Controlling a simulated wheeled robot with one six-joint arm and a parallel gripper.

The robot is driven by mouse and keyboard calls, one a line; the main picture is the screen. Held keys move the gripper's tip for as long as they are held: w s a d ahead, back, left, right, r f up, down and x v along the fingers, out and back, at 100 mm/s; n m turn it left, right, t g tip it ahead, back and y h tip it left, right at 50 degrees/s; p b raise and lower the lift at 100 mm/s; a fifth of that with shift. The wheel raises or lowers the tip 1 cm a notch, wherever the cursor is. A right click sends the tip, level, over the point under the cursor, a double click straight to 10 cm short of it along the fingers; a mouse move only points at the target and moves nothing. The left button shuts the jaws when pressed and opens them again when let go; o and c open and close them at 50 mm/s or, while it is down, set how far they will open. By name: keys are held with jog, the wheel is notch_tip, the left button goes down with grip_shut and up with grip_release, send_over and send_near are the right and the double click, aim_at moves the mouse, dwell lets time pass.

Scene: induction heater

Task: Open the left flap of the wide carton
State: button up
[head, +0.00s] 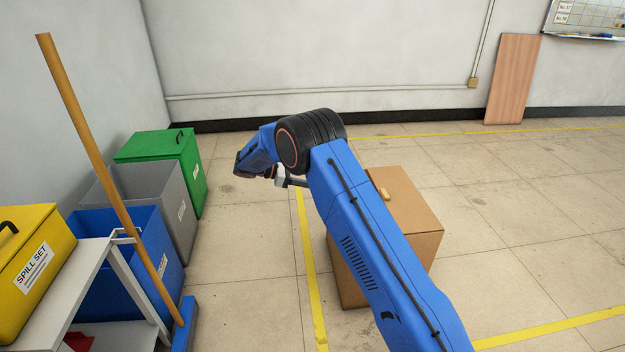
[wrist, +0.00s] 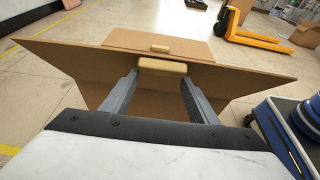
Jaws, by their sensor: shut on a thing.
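The wide carton (head: 420,215) is a brown box on the tiled floor, partly hidden behind my blue arm in the head view. Its right flap lies across the top and carries a tan tab (head: 385,194). In the wrist view the left flap (wrist: 85,58) spans the picture as a broad brown panel, with its own tan tab (wrist: 162,66) near the middle. My gripper (wrist: 160,78) is shut on this tab, one finger at each side. In the head view my gripper (head: 290,181) is at the carton's left; the left flap is mostly hidden there.
A green bin (head: 150,148), a grey bin (head: 180,210) and a blue bin (head: 160,250) stand at left. A wooden pole (head: 110,160) leans before them. A yellow pallet jack (wrist: 258,38) stands beyond the carton. The floor right of the carton is clear.

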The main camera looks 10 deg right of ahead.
jog(key=shift+d+f, duration=0.15)
jog(key=o, duration=1.5)
jog(key=shift+d, duration=0.1)
jog(key=v, duration=1.7)
jog(key=shift+a, duration=0.25)
jog(key=shift+c, duration=0.5)
